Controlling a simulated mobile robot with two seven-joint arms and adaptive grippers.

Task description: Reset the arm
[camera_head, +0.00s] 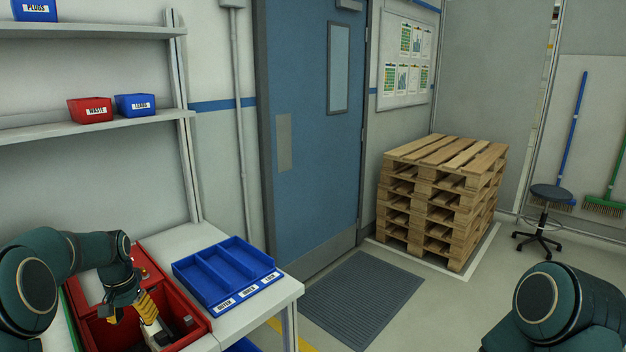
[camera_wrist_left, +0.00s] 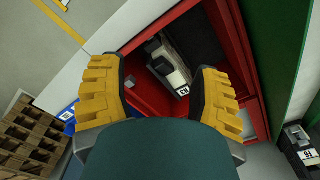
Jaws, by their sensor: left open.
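My left gripper (camera_head: 148,312) is over the red bin (camera_head: 205,326) on the white bench, pointing down into it. In the left wrist view its two yellow fingers (camera_wrist_left: 158,67) are spread wide with nothing between their pads. A grey and white part (camera_wrist_left: 167,64) with a small label lies in the red bin (camera_wrist_left: 255,85), beyond the fingertips. The wrist view does not show any contact with it. In the head view the arm and gripper hide part of the bin. My right gripper is out of view; only a link of the right arm shows at lower right.
A blue divided tray (camera_head: 236,294) with labels stands on the bench (camera_head: 292,290) right of the red bin. Small red (camera_head: 90,110) and blue (camera_head: 135,105) bins sit on a wall shelf. A pallet stack (camera_head: 440,200) and stool (camera_head: 546,215) stand farther off. Floor mat (camera_head: 362,300) is bare.

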